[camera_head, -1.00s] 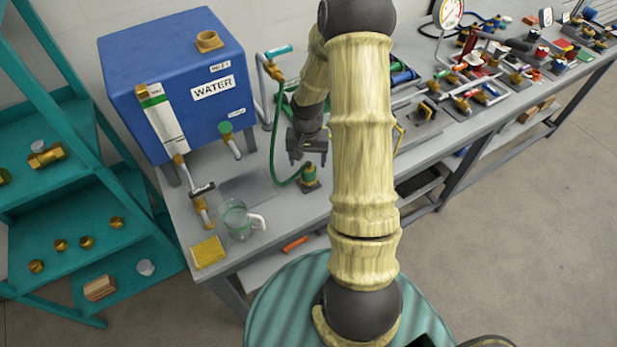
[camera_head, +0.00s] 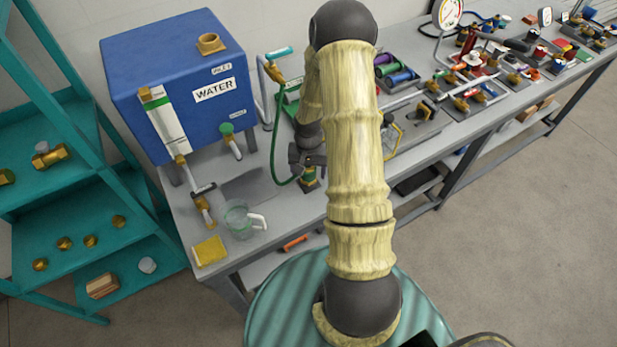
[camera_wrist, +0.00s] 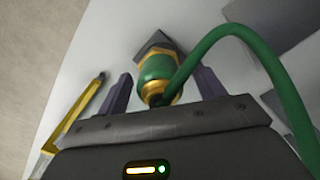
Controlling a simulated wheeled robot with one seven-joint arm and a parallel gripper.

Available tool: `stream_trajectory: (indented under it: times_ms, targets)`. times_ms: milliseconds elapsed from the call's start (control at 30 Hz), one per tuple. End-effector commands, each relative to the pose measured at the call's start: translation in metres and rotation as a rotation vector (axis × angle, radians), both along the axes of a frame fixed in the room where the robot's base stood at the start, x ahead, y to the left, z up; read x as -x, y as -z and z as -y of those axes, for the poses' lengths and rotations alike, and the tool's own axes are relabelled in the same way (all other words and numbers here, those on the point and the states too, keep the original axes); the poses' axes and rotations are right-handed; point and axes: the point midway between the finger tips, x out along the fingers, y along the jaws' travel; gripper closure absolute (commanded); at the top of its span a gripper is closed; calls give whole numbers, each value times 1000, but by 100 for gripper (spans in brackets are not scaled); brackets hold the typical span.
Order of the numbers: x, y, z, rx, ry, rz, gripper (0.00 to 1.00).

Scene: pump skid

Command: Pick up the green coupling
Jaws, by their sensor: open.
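The green coupling (camera_head: 308,174) stands on a small dark base on the grey bench. In the wrist view the two dark fingers (camera_wrist: 163,88) stand on either side of the coupling with gaps visible. I see no contact.
The blue water tank (camera_head: 180,75) stands behind left. A glass jug (camera_head: 238,218) and a yellow sponge (camera_head: 209,250) are on the bench's near left. A yellow-handled tool (camera_wrist: 75,115) lies left of the fingers in the wrist view. Coloured spools (camera_head: 395,72) and fittings fill the bench to the right.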

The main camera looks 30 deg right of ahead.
Motion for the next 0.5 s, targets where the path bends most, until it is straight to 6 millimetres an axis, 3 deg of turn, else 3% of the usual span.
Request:
stream_trajectory:
  times_ms: [67,333,500]
  targets:
    - [0,0,0,0,0,0,32]
    - [0,0,0,0,0,0,85]
    - [0,0,0,1,0,1,85]
